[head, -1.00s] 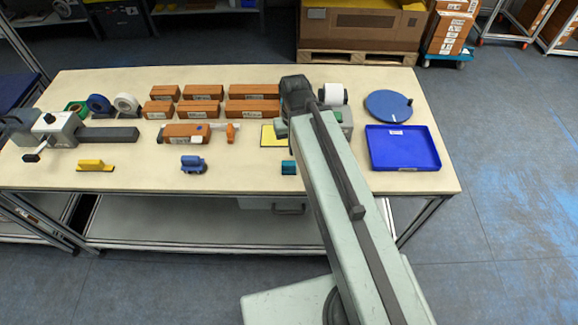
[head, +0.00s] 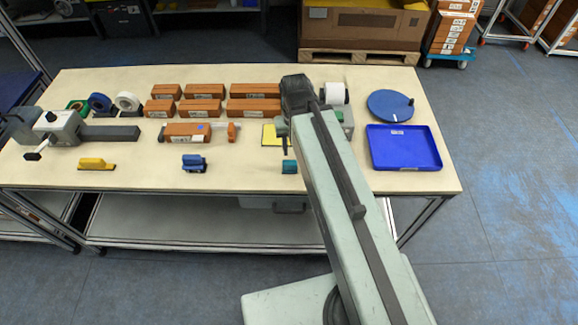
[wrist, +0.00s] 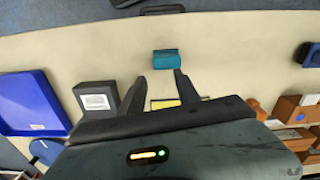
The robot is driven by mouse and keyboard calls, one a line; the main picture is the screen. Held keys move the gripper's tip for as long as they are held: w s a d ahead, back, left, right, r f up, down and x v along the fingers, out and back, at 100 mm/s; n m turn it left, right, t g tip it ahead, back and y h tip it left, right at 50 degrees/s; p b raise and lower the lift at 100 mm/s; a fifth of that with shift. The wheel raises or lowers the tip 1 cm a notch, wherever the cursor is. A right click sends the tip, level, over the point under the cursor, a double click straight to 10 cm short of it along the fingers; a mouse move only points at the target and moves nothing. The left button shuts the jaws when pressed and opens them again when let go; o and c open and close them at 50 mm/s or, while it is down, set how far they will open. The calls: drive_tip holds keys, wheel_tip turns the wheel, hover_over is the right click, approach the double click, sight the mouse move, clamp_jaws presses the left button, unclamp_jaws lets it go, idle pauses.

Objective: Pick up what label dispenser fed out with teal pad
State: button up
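The teal pad (head: 289,167) stands near the front of the table, partly beside my arm. In the wrist view the teal pad (wrist: 166,62) lies just beyond my fingertips, roughly in line with the gap between them. My gripper (wrist: 160,80) is open and empty, the two dark fingers apart. In the head view my gripper (head: 283,135) hangs over the table behind the pad. The label dispenser, with a white roll (head: 334,93), is partly hidden behind my arm. In the wrist view a dark box bears a white label (wrist: 96,102); I cannot tell whether the dispenser fed it out.
A yellow-faced plate (head: 270,140) lies beside my gripper. A blue pad (head: 194,162) and a yellow pad (head: 97,163) stand to the left. Several brown boxes (head: 204,107) are behind. A blue tray (head: 403,150) and a blue disc (head: 389,105) are at right. The front strip is mostly clear.

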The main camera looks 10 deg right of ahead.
drive_tip(key=m, duration=0.2)
drive_tip(key=shift+s+d+m, duration=0.15)
drive_tip(key=shift+m, duration=0.25)
drive_tip(key=d+m+h, duration=0.1)
drive_tip(key=d+m, duration=0.1)
drive_tip(key=m, duration=0.5)
drive_tip(key=m+g+h+b, duration=0.1)
drive_tip(key=m+h, duration=0.2)
drive_tip(key=m, duration=0.7)
approach(289, 162)
wheel_tip(289, 162, down, 3)
drive_tip(key=b+x, duration=0.2)
drive_tip(key=b, duration=0.1)
drive_tip(key=shift+d+f, duration=0.15)
drive_tip(key=shift+f, duration=0.15)
drive_tip(key=b+x, duration=0.4)
drive_tip(key=x, duration=0.1)
drive_tip(key=shift+s+d+b, duration=0.2)
drive_tip(key=shift+d+b, duration=0.15)
drive_tip(key=shift+d, duration=0.05)
drive_tip(key=shift+r, duration=0.25)
clamp_jaws()
